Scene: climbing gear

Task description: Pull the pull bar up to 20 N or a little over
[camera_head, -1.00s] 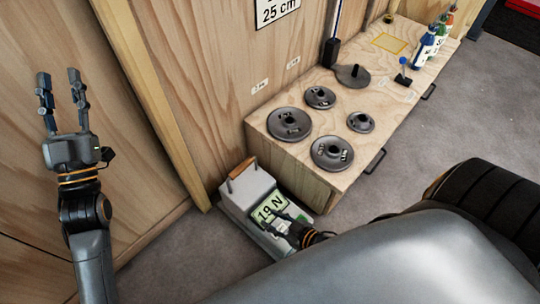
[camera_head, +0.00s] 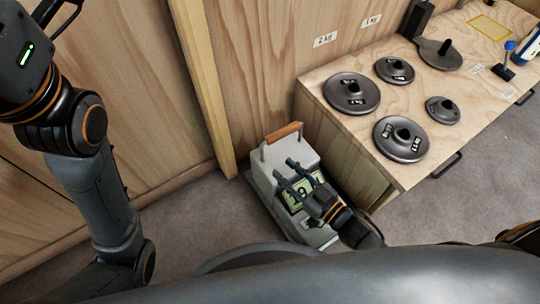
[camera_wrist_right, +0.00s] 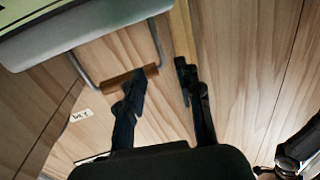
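The pull bar (camera_head: 283,132) is a wooden handle on metal side rods at the far end of a grey gauge box (camera_head: 262,172) on the floor. In the right wrist view the bar (camera_wrist_right: 122,80) shows beside and partly behind one finger; I cannot tell whether they touch. My right gripper (camera_head: 285,169) is open over the box, its fingers pointing towards the bar. The gripper covers part of the green display (camera_head: 296,196); one digit shows, like a 9, but the full reading is hidden. My left gripper (camera_head: 62,8) is raised at the top left, apparently open, partly cut off.
A wooden bench (camera_head: 333,138) right of the box bears several dark weight discs, including a large one (camera_head: 352,92), and has drawer handles. A wooden post (camera_head: 206,85) and panelled wall stand behind. Grey floor (camera_head: 190,228) left of the box is clear.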

